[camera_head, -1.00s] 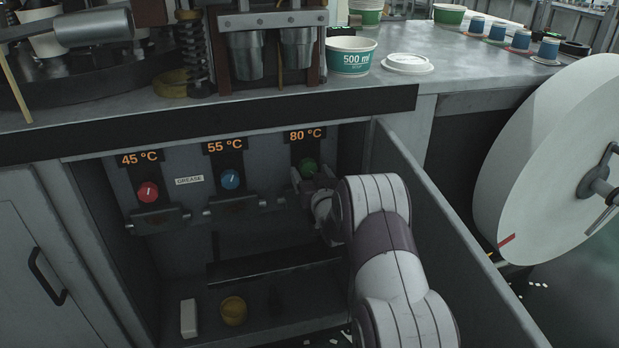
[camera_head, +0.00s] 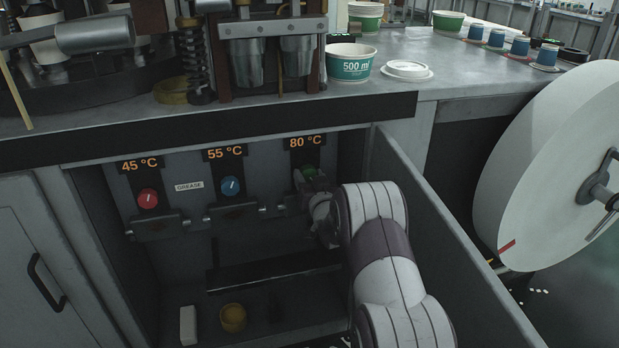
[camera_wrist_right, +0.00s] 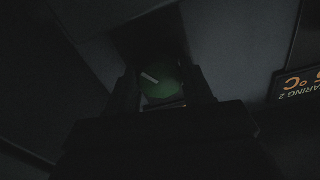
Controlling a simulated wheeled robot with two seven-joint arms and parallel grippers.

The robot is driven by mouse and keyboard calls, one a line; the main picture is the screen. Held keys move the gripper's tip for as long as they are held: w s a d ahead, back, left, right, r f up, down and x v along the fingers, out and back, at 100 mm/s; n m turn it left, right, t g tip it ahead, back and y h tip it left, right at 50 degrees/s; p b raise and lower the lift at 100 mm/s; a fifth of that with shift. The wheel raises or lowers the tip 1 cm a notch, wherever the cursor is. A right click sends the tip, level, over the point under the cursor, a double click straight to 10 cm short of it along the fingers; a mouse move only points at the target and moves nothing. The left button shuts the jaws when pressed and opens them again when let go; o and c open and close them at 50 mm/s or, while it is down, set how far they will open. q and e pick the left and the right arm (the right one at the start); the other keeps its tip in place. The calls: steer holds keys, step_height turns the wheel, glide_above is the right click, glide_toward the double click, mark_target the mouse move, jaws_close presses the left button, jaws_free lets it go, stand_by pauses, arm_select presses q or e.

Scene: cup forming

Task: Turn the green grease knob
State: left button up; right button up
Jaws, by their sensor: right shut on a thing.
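The green knob (camera_head: 309,169) sits under the 80 °C display (camera_head: 306,141) inside the open cabinet, mostly hidden by my right gripper (camera_head: 311,178). In the right wrist view the green knob (camera_wrist_right: 160,84) shows between the two dark fingers, with a pale mark slanting across its face. My right gripper (camera_wrist_right: 165,88) is shut on the knob. A red knob (camera_head: 148,198) sits under the 45 °C display and a blue knob (camera_head: 231,187) under the 55 °C display. My left gripper is not in view.
The cabinet's open door (camera_head: 450,235) stands close to the right of my arm. The counter edge (camera_head: 210,120) runs above the panel. A yellow cup (camera_head: 233,317) and a white block (camera_head: 188,325) stand on the cabinet floor. A large paper roll (camera_head: 545,165) is at the right.

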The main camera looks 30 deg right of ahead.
steer(key=m+p, duration=0.1)
steer(key=m, duration=0.3)
steer(key=shift+r+m+p, duration=0.1)
steer(key=shift+m+p, duration=0.2)
steer(key=shift+p, duration=0.05)
steer(key=shift+m+p, duration=0.35)
steer(key=shift+m, duration=0.85)
steer(key=shift+a, duration=0.1)
steer(key=o, duration=1)
steer(key=shift+o, duration=0.2)
steer(key=shift+s, duration=0.1)
steer(key=p+v, duration=0.3)
steer(key=v, duration=0.9)
steer(key=shift+s, duration=0.25)
steer(key=shift+a, duration=0.1)
